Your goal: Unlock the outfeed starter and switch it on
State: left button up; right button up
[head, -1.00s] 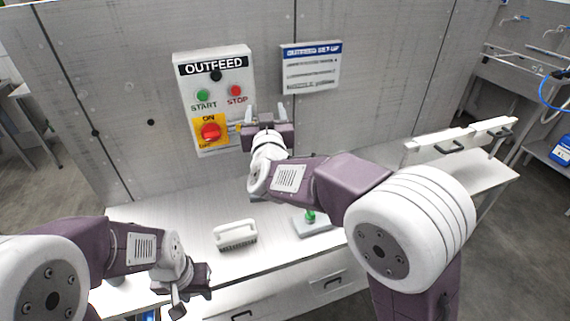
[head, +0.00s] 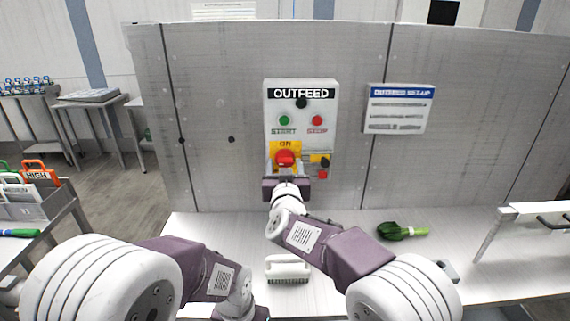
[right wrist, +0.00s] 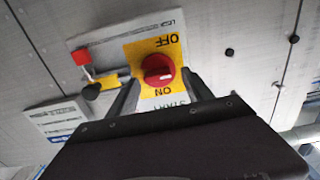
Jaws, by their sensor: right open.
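The OUTFEED panel (head: 328,104) hangs on the grey wall in the head view. Its red rotary switch (head: 285,157) sits on a yellow ON/OFF plate; in the right wrist view the red switch (right wrist: 157,70) appears upside down. Beside it is a yellow bar with a black end (right wrist: 93,91) and a red block (right wrist: 82,58), which looks like a lock; the block also shows in the head view (head: 323,174). My right gripper (head: 287,167) is open in front of the switch, one finger to each side. Contact is unclear. My left gripper (head: 240,312) is low, cut off by the frame edge.
Green START (head: 284,120) and red STOP (head: 317,120) buttons are above the switch. A set-up sign (head: 398,108) hangs to the right. A white brush (head: 288,268) and leafy greens (head: 402,231) lie on the bench below.

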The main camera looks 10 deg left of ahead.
jog(key=shift+w+d, duration=0.1)
jog(key=shift+w, duration=0.15)
jog(key=shift+c, duration=0.3)
grip_shut()
